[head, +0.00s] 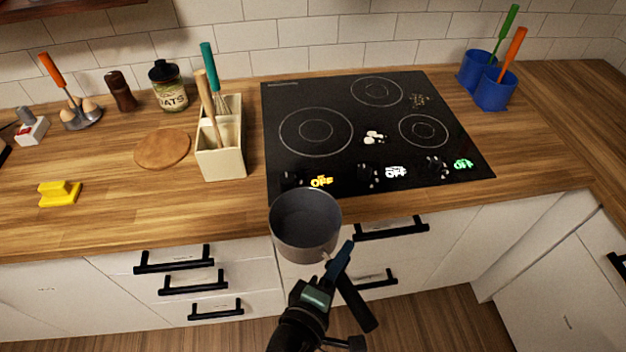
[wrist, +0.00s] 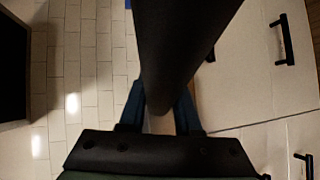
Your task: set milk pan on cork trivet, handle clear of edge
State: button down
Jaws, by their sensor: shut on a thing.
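The milk pan (head: 305,226) is a dark grey, empty-looking pot held upright in front of the counter's front edge, below the cooktop. My gripper (head: 338,262) is shut on its dark handle, which points down and right toward my body. In the wrist view the dark handle (wrist: 180,45) fills the top middle, and my gripper (wrist: 160,115) is closed around it; the pan's bowl is not clearly seen there. The round cork trivet (head: 162,149) lies flat and bare on the wooden counter, to the left of the pan and farther back.
A cream utensil holder (head: 222,165) stands just right of the trivet. An oats jar (head: 168,86) and a brown shaker (head: 121,91) stand behind it. A yellow object (head: 60,193) lies left. The black cooktop (head: 375,150) is to the right. Counter in front of the trivet is clear.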

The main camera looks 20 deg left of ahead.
jog(key=s+d+f, duration=0.7)
jog(key=d+f, duration=0.1)
jog(key=f, duration=0.3)
jog(key=shift+d+n+y, duration=0.35)
jog(key=shift+n+y, duration=0.05)
jog(key=shift+f, duration=0.15)
